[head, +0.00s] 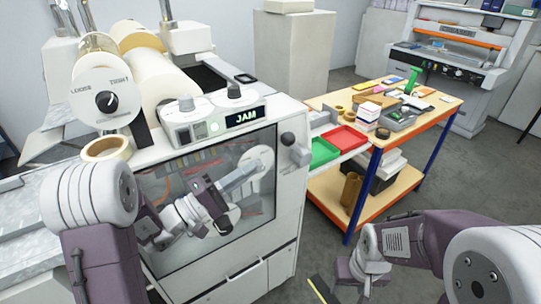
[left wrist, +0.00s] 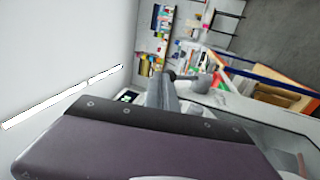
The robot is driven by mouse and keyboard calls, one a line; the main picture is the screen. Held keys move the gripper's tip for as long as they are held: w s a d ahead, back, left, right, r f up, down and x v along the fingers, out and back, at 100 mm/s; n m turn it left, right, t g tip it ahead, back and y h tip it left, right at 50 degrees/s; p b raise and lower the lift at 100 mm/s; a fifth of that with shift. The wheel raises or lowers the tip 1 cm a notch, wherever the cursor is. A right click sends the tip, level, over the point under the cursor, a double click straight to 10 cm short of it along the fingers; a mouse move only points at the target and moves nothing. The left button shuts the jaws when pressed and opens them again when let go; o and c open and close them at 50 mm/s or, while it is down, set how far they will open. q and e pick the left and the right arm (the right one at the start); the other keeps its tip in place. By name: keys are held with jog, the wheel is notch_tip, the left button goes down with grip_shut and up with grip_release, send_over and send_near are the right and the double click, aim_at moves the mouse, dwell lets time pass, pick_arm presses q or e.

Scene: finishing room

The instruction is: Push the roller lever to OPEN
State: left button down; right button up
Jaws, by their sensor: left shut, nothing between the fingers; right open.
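The roller lever (head: 289,139) has a dark round knob and a grey mount at the machine's upper right front corner. I cannot read any OPEN mark near it. My left gripper (head: 257,168) is shut and empty, in front of the machine's window, lower left of the knob and apart from it.
The machine carries white rolls (head: 157,76), a LOOSE/TIGHT dial (head: 105,100) and a display (head: 245,117) reading JAM. A green tray (head: 323,152) and a red tray (head: 342,139) lie right of the lever. A cluttered workbench (head: 440,104) stands beyond.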

pick_arm(q)
jog(key=w+a+f+n+t+y, duration=0.1)
jog(key=a+f+n+t+y, duration=0.1)
jog(key=a+f, duration=0.2)
jog(key=p, duration=0.5)
send_near(282, 142)
jog(key=x, duration=0.6)
jog(key=shift+r, duration=0.1)
jog(key=shift+w+d, duration=0.3)
jog(key=shift+w, duration=0.05)
pick_arm(e)
jog(key=shift+r, duration=2.25)
pick_arm(q)
jog(key=shift+g, duration=0.3)
pick_arm(e)
jog(key=shift+r, duration=0.1)
